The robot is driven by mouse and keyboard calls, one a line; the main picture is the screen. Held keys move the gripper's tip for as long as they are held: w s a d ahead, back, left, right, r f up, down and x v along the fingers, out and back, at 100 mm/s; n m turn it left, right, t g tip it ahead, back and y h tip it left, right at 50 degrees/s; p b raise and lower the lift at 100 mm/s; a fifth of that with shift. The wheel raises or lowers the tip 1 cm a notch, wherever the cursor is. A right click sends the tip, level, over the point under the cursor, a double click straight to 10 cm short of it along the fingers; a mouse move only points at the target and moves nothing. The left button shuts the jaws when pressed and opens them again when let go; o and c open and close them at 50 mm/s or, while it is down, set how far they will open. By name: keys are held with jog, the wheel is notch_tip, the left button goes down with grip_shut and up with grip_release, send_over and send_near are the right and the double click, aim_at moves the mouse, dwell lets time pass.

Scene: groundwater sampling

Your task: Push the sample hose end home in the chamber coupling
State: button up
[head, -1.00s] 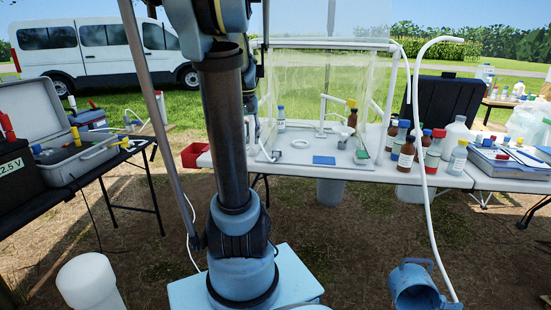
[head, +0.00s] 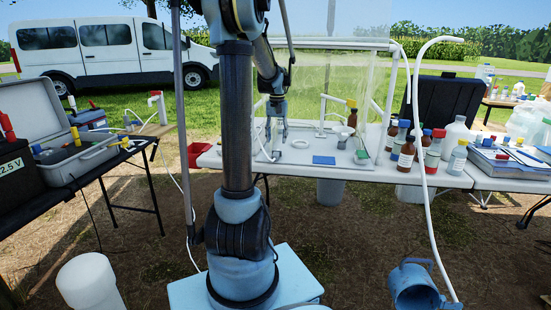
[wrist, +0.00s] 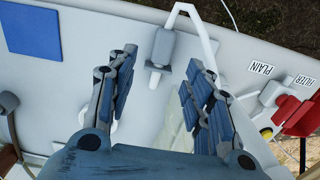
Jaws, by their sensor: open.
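My gripper (head: 277,138) is open and empty, pointing down inside the clear chamber (head: 345,75) on the white table. In the wrist view my gripper (wrist: 160,64) has its fingers wide apart. A grey fitting (wrist: 163,45) shows beyond and between the fingertips. A white tube (wrist: 200,28) arches from its top toward the right. I cannot tell whether this fitting is the hose end or the coupling. At the right, labels read PLAIN (wrist: 261,68) and FILTER (wrist: 303,81), beside a white fitting (wrist: 268,98) and a red part (wrist: 297,113).
A blue pad (head: 324,160) and a white ring (head: 300,143) lie on the chamber floor. Several bottles (head: 407,155) stand right of the chamber. A tall white hose (head: 421,150) arches in front of the table's right part. A red bin (head: 198,154) is at the left.

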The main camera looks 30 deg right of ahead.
aim_at(276, 153)
jog(key=shift+a+f, duration=0.15)
jog(key=shift+f, duration=1.75)
jog(key=shift+a+f, duration=0.1)
jog(key=shift+f, duration=1.8)
jog(key=shift+c, duration=0.6)
jog(key=c, duration=1)
